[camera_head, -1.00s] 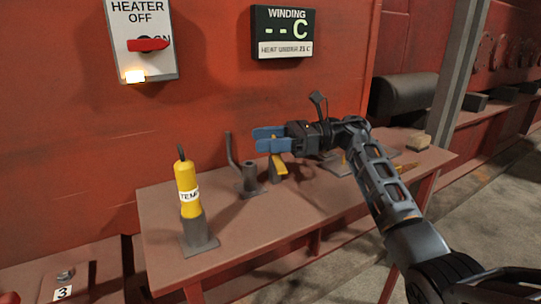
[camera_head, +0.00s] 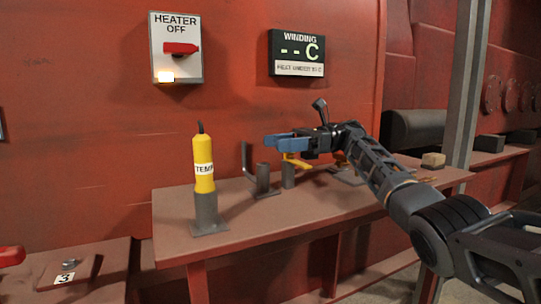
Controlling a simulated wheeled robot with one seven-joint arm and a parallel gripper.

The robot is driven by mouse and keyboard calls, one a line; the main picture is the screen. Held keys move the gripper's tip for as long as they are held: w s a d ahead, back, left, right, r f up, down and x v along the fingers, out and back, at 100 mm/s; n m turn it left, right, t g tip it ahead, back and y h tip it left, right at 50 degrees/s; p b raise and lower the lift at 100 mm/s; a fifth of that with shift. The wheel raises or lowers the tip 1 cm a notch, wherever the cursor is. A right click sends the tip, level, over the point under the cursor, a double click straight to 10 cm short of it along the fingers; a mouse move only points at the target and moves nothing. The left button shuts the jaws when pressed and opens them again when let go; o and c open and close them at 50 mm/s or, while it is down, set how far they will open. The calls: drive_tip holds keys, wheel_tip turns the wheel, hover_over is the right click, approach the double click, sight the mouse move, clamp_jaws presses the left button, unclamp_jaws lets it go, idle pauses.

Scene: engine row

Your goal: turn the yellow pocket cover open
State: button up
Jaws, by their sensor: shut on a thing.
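The yellow pocket cover (camera_head: 297,160) shows as a small flat yellow piece just under the blue fingers, above a short grey post (camera_head: 288,176) on the bench. My gripper (camera_head: 284,143) reaches in from the right with its fingers pointing left. It is shut on the yellow cover. The fingers hide the cover's upper part, and I cannot tell how far it is turned.
A yellow TEMP probe (camera_head: 204,165) stands in a grey holder on the bench (camera_head: 240,225). A bracket with an upright rod (camera_head: 262,181) stands close left of the post. A heater switch (camera_head: 177,48) and winding display (camera_head: 297,53) are on the red wall.

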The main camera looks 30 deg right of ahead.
idle(0.6)
drive_tip(key=o, duration=1.4)
drive_tip(key=shift+s+d+f+b, duration=0.15)
drive_tip(key=shift+d+b, duration=0.25)
drive_tip(key=shift+d, duration=0.9)
drive_tip(key=shift+s+d+r+b, duration=0.15)
drive_tip(key=shift+d+b, duration=0.2)
drive_tip(key=shift+d, duration=0.9)
drive_tip(key=shift+s+d+f+b, duration=0.15)
drive_tip(key=shift+d+b, duration=0.25)
drive_tip(key=shift+d, duration=0.9)
